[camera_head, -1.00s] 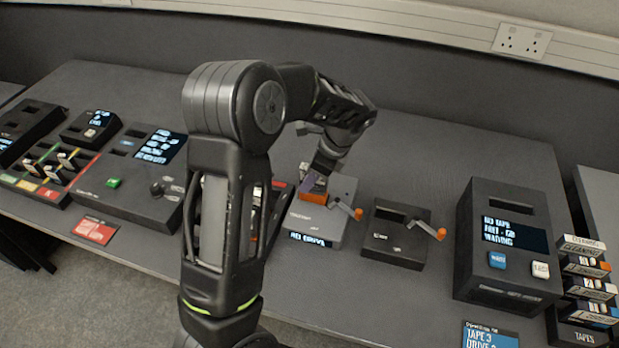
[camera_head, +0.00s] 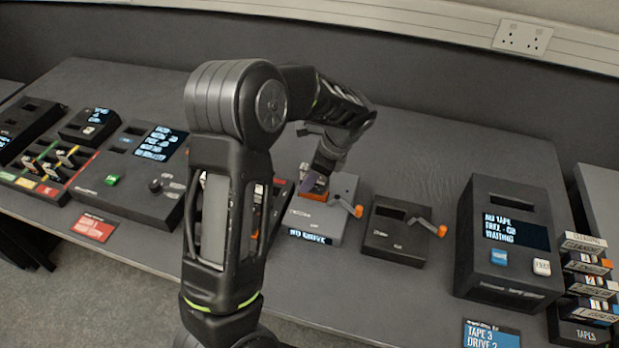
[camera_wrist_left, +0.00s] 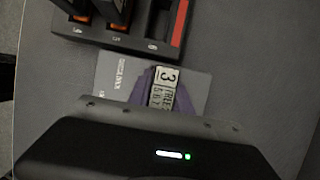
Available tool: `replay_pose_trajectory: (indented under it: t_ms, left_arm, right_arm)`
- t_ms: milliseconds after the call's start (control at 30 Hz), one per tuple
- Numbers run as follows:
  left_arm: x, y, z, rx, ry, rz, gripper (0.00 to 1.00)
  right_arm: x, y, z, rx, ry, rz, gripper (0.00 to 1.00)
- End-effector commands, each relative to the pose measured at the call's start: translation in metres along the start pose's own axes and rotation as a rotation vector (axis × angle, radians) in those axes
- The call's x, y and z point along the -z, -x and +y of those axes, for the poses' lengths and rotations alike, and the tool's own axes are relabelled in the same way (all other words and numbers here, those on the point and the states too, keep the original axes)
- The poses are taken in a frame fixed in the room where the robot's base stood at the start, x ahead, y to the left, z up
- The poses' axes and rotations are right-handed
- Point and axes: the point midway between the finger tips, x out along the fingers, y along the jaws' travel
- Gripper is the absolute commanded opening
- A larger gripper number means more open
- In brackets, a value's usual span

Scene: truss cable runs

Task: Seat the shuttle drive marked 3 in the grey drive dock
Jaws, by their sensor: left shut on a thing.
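My left gripper (camera_head: 320,172) is shut on the shuttle drive marked 3 (camera_head: 315,188), which shows orange and purple at the grey drive dock (camera_head: 318,222). In the left wrist view the drive's label (camera_wrist_left: 165,88) reads 3, with purple on both sides of it and the grey dock's top (camera_wrist_left: 112,72) around it. The drive stands at the dock's back left part. How deep it sits is hidden by the gripper. The dock's screen (camera_head: 309,237) appears to read NO DRIVE. The dock's lever with an orange knob (camera_head: 357,211) is at its right. My right gripper is out of view.
A black dock with an orange-knobbed lever (camera_head: 397,232) stands just right. A dark rack with drives and an empty, red-edged slot (camera_wrist_left: 118,40) is close by in the left wrist view. A tape machine (camera_head: 510,240) and tape stack (camera_head: 585,280) stand far right. The table behind is clear.

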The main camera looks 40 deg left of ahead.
Motion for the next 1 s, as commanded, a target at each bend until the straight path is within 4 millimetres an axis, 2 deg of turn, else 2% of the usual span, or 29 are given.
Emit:
replay_pose_trajectory:
  t_ms: [433,1000]
  left_arm:
    - [0.000,0.000,0.000,0.001,0.000,0.000,0.00]
    - [0.004,-0.011,0.000,0.001,0.000,0.000,0.00]
  right_arm:
    - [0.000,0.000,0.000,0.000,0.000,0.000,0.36]
    - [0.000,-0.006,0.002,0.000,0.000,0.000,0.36]
